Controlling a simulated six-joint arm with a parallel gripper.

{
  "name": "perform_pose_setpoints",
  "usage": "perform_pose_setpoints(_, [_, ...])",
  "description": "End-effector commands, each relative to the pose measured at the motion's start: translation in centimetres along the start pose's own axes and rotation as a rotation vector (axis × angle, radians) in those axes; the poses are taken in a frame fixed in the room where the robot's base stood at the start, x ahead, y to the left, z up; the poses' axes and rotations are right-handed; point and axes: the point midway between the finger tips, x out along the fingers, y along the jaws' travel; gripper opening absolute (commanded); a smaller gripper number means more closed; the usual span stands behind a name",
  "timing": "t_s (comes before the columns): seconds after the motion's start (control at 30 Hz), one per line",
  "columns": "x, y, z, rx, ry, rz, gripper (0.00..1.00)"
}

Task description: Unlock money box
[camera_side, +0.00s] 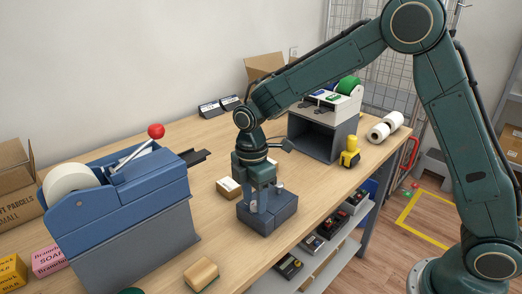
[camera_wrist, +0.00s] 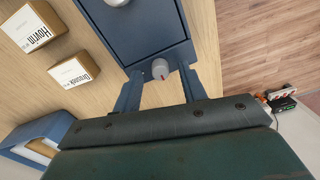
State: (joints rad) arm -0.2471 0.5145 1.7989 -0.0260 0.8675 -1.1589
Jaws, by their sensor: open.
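The money box (camera_side: 284,208) is a dark blue-grey box near the front edge of the counter; it also shows at the top of the wrist view (camera_wrist: 152,32). A grey knob with a red mark (camera_wrist: 160,69) sits on its near face. A second pale round part (camera_wrist: 117,2) is cut off at the top of the wrist view. My gripper (camera_side: 262,208) points down at the box. Its open fingers (camera_wrist: 159,75) stand on either side of the marked knob, with a visible gap around it. Whether a finger touches the box is unclear.
Two small labelled cartons (camera_wrist: 33,32) (camera_wrist: 75,71) lie left of the box in the wrist view. In the side view, a blue tape dispenser (camera_side: 120,200) stands left, a grey machine (camera_side: 325,130) behind, and a yellow object (camera_side: 350,155) right. The counter's front edge is close.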

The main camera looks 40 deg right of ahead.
Motion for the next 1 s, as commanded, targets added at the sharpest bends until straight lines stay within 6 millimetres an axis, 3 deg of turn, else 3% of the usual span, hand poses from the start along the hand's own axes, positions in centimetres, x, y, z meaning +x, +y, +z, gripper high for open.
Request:
perform_pose_setpoints(0.4, [0.57,-0.04,0.01,0.000,0.000,-0.001,0.40])
perform_pose_setpoints(0.6, [0.56,-0.03,0.01,0.000,0.000,-0.001,0.01])
perform_pose_setpoints(1.0, [0.52,-0.04,0.02,0.037,0.001,-0.001,0.00])
